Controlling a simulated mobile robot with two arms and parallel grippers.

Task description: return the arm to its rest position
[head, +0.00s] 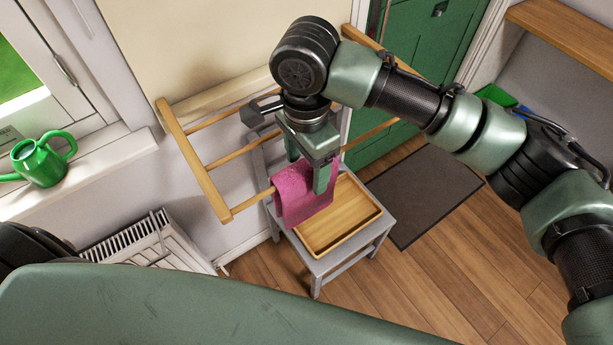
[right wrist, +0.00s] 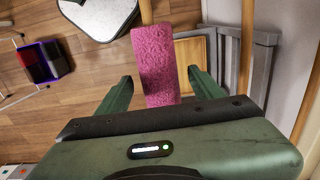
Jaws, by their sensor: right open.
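My right gripper (head: 308,172) is in the middle of the head view, pointing down, at the front rail of the wooden drying rack (head: 194,162). A pink cloth (head: 291,197) hangs over that rail. In the right wrist view the gripper (right wrist: 160,76) is open, and the pink cloth (right wrist: 158,55) lies between its spread fingers with gaps on both sides. My right arm reaches in from the right, bent over the rack. My left gripper is not in view.
A wooden tray (head: 351,234) sits on a grey chair (head: 331,262) beneath the cloth. A green watering can (head: 42,160) stands on the windowsill at left, above a white radiator (head: 155,243). A dark mat (head: 428,190) lies before the green door (head: 412,65). Floor at lower right is clear.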

